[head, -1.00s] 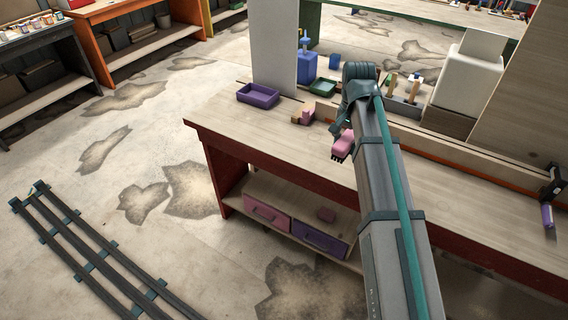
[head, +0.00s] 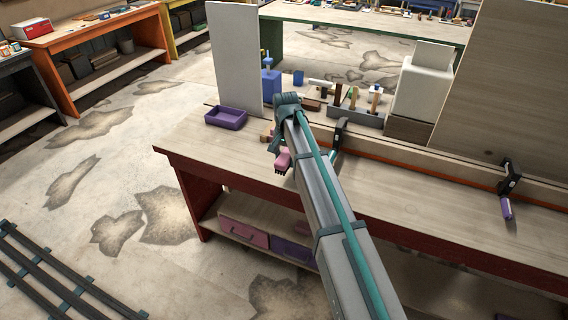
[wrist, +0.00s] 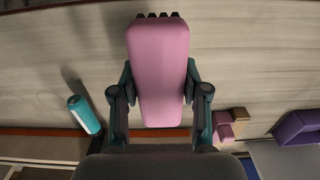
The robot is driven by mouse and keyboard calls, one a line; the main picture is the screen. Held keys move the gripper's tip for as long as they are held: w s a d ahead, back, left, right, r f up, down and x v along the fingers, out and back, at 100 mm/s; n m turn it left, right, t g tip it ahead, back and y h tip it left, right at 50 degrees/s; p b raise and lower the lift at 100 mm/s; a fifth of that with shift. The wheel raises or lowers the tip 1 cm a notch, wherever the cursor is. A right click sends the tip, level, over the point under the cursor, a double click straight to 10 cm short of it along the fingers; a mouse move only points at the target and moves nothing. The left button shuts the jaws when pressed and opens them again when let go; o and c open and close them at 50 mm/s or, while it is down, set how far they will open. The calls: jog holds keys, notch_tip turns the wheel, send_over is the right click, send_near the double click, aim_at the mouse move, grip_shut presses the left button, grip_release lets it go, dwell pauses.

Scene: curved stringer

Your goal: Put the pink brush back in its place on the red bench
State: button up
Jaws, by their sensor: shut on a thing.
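The pink brush (wrist: 158,70) is between the fingers of my gripper (wrist: 159,84) in the wrist view. My gripper is shut on its sides, and its dark bristles show at the top edge. In the head view, the brush (head: 282,161) hangs from my gripper (head: 279,143) over the left part of the red bench (head: 400,188). Whether it touches the top is unclear. A small pink block with a tan part (wrist: 223,126) sits on the bench to the right of the brush in the wrist view; my gripper mostly hides it in the head view.
A purple tray (head: 226,118) stands at the bench's back left. A tool holder (head: 356,113), a clamp (head: 338,135) and another clamp with a purple handle (head: 507,190) line the back. A teal handle (wrist: 84,114) is left of my gripper in the wrist view. The bench's front is clear.

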aim_at(284, 151)
jog(key=shift+w+a+f, duration=0.25)
jog(key=shift+w+f, duration=0.6)
jog(key=shift+f, duration=0.1)
jog(key=shift+w+f+p, duration=0.15)
jog(key=shift+f+p, duration=0.9)
jog(key=shift+f, duration=0.75)
jog(key=shift+f, duration=0.2)
jog(key=o, duration=1.2)
jog(key=shift+r, duration=0.15)
notch_tip(284, 151, up, 12)
jog(key=b, duration=0.3)
jog(key=shift+r, duration=0.1)
